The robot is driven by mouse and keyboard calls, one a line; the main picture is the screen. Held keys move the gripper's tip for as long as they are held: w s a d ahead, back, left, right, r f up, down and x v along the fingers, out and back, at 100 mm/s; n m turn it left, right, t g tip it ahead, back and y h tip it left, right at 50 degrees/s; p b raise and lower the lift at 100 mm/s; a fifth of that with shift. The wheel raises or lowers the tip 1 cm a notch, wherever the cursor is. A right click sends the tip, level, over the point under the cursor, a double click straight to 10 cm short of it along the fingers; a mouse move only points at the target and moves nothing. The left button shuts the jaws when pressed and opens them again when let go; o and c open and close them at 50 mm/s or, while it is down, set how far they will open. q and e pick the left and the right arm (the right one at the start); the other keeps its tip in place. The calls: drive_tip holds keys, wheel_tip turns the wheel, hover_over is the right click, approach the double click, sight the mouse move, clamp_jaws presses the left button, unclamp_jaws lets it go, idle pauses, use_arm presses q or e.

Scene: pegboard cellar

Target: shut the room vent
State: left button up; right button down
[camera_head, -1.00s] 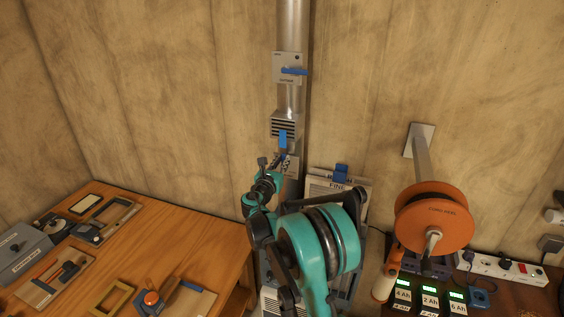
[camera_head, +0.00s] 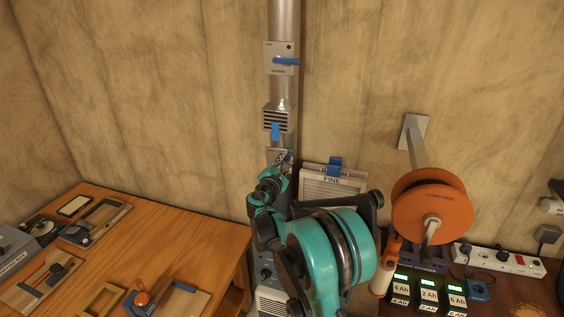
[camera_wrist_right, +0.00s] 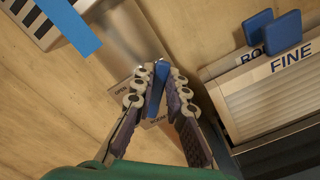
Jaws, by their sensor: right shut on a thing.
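The room vent's small plate (camera_head: 274,153) sits low on the metal duct, below a slotted grille (camera_head: 277,118). In the right wrist view the plate (camera_wrist_right: 125,92) carries the words OPEN and ROOM, partly covered by the fingers. My right gripper (camera_wrist_right: 160,72) is shut on a blue lever (camera_wrist_right: 154,93) at this plate. In the head view my right gripper (camera_head: 284,161) reaches up to the plate, and its arm hides the duct below. How far the lever is turned cannot be told clearly. My left gripper is not in view.
Higher on the duct is another plate (camera_head: 272,53) with a blue lever pointing right. A filter marked FINE (camera_head: 333,183) stands right of the duct. An orange cord reel (camera_head: 432,205) juts from the wall. A wooden bench (camera_head: 190,240) with tools lies left.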

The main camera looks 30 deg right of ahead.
drive_tip(key=shift+s+d+f+m+b, duration=0.2)
drive_tip(key=shift+f+m+b, duration=0.45)
drive_tip(key=shift+m, duration=0.9)
drive_tip(key=shift+s+d+f+m+b, duration=0.2)
drive_tip(key=shift+f+m+b, duration=0.45)
drive_tip(key=shift+m, duration=0.85)
drive_tip(key=shift+s+d+f+m+b, duration=0.2)
drive_tip(key=shift+f+m+b, duration=0.45)
drive_tip(key=shift+m, duration=0.9)
drive_tip(key=c, duration=1.5)
unclamp_jaws()
drive_tip(key=shift+s, duration=0.1)
drive_tip(key=shift+c, duration=0.2)
drive_tip(key=v, duration=1.2)
